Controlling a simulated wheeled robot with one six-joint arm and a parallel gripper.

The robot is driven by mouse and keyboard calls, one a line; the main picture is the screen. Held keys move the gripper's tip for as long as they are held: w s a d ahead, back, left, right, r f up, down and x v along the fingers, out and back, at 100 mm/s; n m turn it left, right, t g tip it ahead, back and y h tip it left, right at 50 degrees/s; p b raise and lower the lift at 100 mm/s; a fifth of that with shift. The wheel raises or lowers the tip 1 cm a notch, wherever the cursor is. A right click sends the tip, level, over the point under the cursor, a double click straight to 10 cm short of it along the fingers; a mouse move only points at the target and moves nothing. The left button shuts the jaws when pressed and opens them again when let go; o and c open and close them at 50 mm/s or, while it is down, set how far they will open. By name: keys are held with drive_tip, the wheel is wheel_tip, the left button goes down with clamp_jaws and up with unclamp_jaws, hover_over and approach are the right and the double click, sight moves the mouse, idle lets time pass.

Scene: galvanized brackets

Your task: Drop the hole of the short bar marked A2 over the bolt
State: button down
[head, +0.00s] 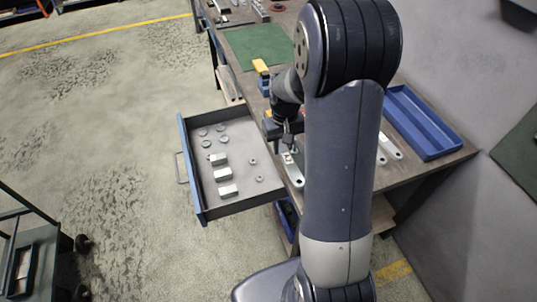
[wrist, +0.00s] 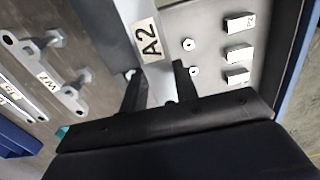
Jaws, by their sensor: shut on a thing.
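The short bar marked A2 (wrist: 148,42) is pale metal with a white label. My gripper (wrist: 160,88) is shut on it, with one dark finger on each side below the label in the wrist view. In the head view my gripper (head: 287,138) is at the bench's drawer-side edge, with the bar (head: 293,173) below it. Two bolt-like hex pieces, the upper bolt (wrist: 52,40) and the lower bolt (wrist: 80,77), stand left of the bar in the wrist view, apart from it. I cannot see the bar's hole clearly, nor tell which bolt the task means.
A bar marked W7 (wrist: 46,78) lies by the bolts. The open drawer (head: 190,140) holds white blocks (head: 223,175) and several washers. A blue tray (head: 437,150) is on the bench's right. A green mat (head: 258,42) lies at the far end. My arm hides much of the bench.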

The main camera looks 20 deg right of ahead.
drive_tip(key=s+d+r, duration=0.2)
drive_tip(key=d+r, duration=0.3)
drive_tip(key=r, duration=0.1)
drive_tip(key=b, duration=0.3)
hover_over(300, 161)
drive_tip(key=shift+f, duration=2.2)
drive_tip(key=shift+f+b, duration=2)
drive_tip(key=shift+f, duration=0.85)
drive_tip(key=c, duration=1)
unclamp_jaws()
drive_tip(key=shift+r, duration=0.1)
wheel_tip(300, 161, up, 11)
drive_tip(key=shift+f, duration=0.15)
